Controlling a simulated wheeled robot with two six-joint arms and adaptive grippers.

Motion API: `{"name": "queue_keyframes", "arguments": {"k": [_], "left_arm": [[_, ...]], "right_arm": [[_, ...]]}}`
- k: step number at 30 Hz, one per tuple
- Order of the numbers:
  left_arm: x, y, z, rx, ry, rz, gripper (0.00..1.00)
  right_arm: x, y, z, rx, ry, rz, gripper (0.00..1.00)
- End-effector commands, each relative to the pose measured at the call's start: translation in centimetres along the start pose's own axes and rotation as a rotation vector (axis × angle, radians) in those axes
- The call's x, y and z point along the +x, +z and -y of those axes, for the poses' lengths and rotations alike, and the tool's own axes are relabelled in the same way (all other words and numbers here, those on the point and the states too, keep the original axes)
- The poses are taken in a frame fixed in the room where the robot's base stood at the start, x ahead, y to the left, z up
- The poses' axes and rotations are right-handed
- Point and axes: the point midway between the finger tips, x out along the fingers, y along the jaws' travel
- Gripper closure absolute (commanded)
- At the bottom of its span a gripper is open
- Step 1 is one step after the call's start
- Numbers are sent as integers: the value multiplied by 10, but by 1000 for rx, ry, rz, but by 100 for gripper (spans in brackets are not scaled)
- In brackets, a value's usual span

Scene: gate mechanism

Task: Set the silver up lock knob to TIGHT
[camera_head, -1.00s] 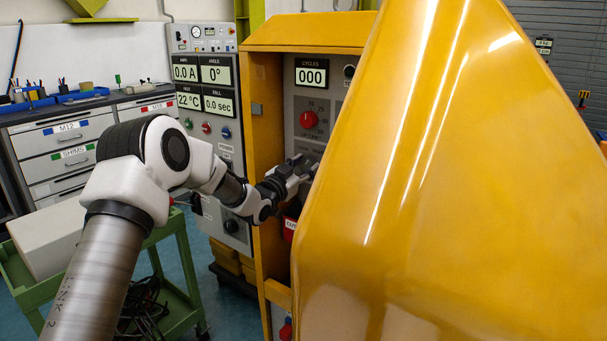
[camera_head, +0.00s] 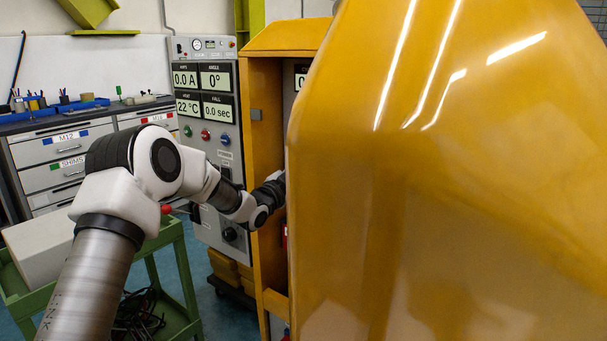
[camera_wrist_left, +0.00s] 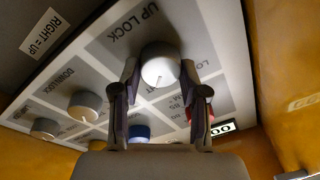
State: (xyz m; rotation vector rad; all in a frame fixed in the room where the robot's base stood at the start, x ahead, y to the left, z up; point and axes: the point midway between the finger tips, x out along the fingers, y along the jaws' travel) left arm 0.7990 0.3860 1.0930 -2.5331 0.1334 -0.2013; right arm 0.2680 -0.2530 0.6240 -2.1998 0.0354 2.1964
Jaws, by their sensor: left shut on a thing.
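The silver up lock knob (camera_wrist_left: 160,66) is on a light panel under the words UP LOCK in the left wrist view, where the lettering is rotated. My left gripper (camera_wrist_left: 160,75) has one finger on each side of the knob and is shut on it. A thin mark on the knob's face points roughly toward the bottom of that view. The setting labels are partly covered or too dim to read, so I cannot tell the setting. In the head view, the yellow cover hides the knob and my fingertips. My right gripper is not in view.
A large yellow cover (camera_head: 440,200) fills the right of the head view, close to my left wrist. A yellow cabinet frame (camera_head: 264,130) surrounds the panel. A down lock knob (camera_wrist_left: 84,104), a blue knob (camera_wrist_left: 139,131) and a red knob (camera_wrist_left: 207,114) sit nearby.

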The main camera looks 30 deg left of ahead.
Motion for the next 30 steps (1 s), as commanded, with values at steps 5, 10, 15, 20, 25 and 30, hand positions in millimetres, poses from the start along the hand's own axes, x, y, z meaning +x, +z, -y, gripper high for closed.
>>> {"name": "queue_keyframes", "arguments": {"k": [5,10,15,20,25,30], "left_arm": [[1,-2,2,1,-4,-4,31],[0,-1,1,0,-3,-3,31],[-3,-1,1,-1,-3,-1,31],[-30,0,1,-5,-3,0,31],[-74,0,2,-6,-4,-1,31],[-108,0,2,-4,-4,-2,31]], "right_arm": [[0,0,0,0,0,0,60],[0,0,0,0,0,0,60],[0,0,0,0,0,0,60],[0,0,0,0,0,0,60],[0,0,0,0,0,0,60],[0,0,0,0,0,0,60]]}}
